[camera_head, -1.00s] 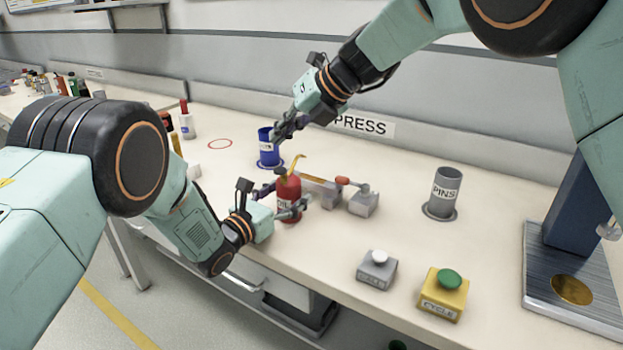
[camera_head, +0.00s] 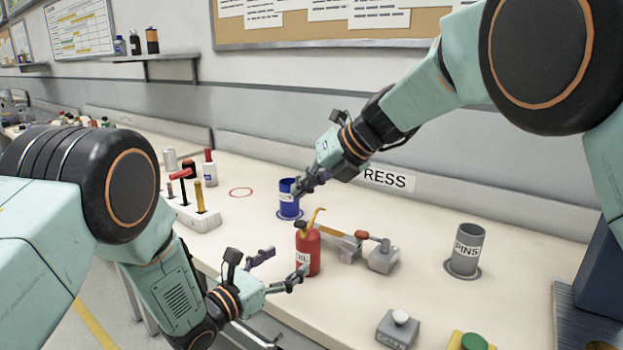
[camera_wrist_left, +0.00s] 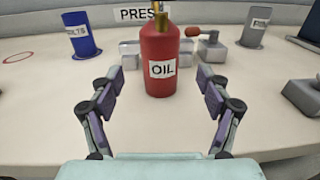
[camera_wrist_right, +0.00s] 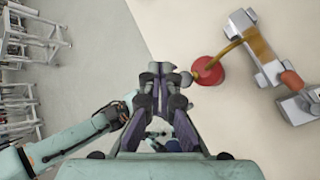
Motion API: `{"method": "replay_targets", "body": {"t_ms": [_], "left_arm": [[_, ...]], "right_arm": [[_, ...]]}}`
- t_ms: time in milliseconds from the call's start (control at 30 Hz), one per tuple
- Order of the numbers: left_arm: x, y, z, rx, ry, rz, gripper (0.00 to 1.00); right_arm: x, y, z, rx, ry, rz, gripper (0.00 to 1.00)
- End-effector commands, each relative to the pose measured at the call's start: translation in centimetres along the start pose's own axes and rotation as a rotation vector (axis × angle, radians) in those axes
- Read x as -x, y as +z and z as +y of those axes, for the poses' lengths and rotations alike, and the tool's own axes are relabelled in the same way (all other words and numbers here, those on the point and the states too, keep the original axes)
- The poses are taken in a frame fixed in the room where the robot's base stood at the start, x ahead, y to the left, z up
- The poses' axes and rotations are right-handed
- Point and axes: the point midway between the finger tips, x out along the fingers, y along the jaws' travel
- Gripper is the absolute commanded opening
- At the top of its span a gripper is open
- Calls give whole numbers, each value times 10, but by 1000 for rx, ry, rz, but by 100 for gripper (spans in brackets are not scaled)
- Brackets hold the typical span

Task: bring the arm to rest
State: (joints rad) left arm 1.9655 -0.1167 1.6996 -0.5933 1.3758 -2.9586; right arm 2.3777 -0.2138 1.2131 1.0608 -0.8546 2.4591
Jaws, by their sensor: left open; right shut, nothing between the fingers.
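The red oil can (camera_head: 309,252) stands upright on the bench, its yellow spout up; it also shows in the left wrist view (camera_wrist_left: 160,55). My left gripper (camera_head: 288,266) is open and empty, just in front of the can. In the left wrist view the can stands beyond the spread fingers (camera_wrist_left: 158,95), apparently clear of them. My right gripper (camera_head: 300,187) is shut and empty, close by the rim of the blue cup (camera_head: 289,203); I cannot tell whether it touches. In the right wrist view its fingers (camera_wrist_right: 164,76) are together, near the can's spout.
A grey fixture with a red-tipped handle (camera_head: 383,257) sits right of the can. The grey PINS cup (camera_head: 466,250), a grey button box (camera_head: 398,328) and a green-button box (camera_head: 470,341) are farther right. A white tool block (camera_head: 192,216) stands at left.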

Motion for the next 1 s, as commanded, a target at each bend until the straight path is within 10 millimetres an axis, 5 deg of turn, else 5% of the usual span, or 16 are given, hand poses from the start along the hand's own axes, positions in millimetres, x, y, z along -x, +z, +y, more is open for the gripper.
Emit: {"method": "replay_targets", "body": {"t_ms": [600, 1000], "left_arm": [[-77, 0, -1, -1, -2, -1, 77], [-75, 0, 0, 1, 0, 0, 77]], "right_arm": [[0, 0, 0, 0, 0, 0, 0], [-24, -17, -17, 0, 0, -1, 0]]}}
